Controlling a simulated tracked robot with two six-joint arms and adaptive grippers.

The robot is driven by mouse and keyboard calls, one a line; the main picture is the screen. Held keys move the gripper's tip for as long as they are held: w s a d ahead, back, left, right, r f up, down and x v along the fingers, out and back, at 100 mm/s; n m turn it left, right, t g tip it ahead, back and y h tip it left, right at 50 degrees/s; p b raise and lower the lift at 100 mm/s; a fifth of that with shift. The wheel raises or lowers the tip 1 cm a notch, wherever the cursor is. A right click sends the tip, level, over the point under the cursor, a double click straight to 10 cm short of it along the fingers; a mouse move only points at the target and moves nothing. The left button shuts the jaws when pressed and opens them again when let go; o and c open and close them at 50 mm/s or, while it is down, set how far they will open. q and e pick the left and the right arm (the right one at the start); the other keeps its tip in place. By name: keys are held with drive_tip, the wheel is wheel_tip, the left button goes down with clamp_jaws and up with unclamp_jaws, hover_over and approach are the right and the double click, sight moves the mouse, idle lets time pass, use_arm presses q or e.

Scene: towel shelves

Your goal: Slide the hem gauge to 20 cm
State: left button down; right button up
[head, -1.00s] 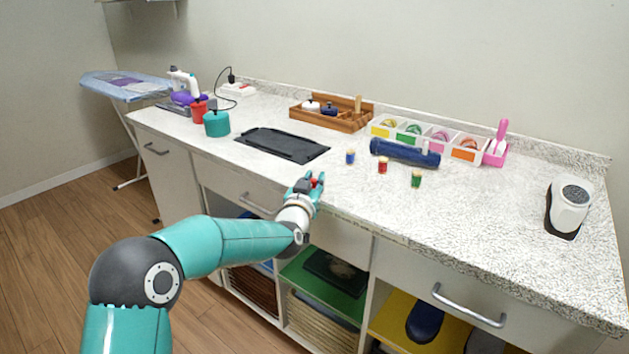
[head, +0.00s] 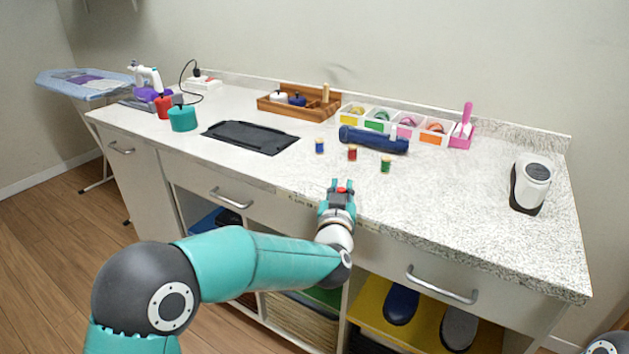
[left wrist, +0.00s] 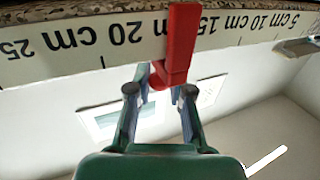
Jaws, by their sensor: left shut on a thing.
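The hem gauge's scale strip (left wrist: 60,50) runs along the counter's front edge, with centimetre marks that show in the left wrist view. Its red slider (left wrist: 180,45) stands on the strip between the printed 20 cm and the 15 label, partly covering the print beside the 15. In the head view the slider is a small red spot (head: 343,190) at the front edge. My left gripper (head: 342,184) is shut on the slider's lower end; its two fingers show in the left wrist view (left wrist: 160,88). My right gripper is out of view.
Three thread spools, blue (head: 319,146), red (head: 352,153) and green (head: 385,165), stand on the counter behind my gripper. A dark blue roll (head: 372,140) lies behind them. Drawer handles (head: 442,286) project from the cabinet front below the edge.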

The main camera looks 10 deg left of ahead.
sight(358, 209)
use_arm(q)
drive_tip(key=d, duration=0.1)
drive_tip(key=s+d, duration=0.1)
drive_tip(key=d, duration=0.2)
drive_tip(key=shift+s, duration=0.3)
drive_tip(key=c, duration=1.1)
unclamp_jaws()
drive_tip(key=s, duration=1.2)
drive_tip(key=shift+d, duration=0.3)
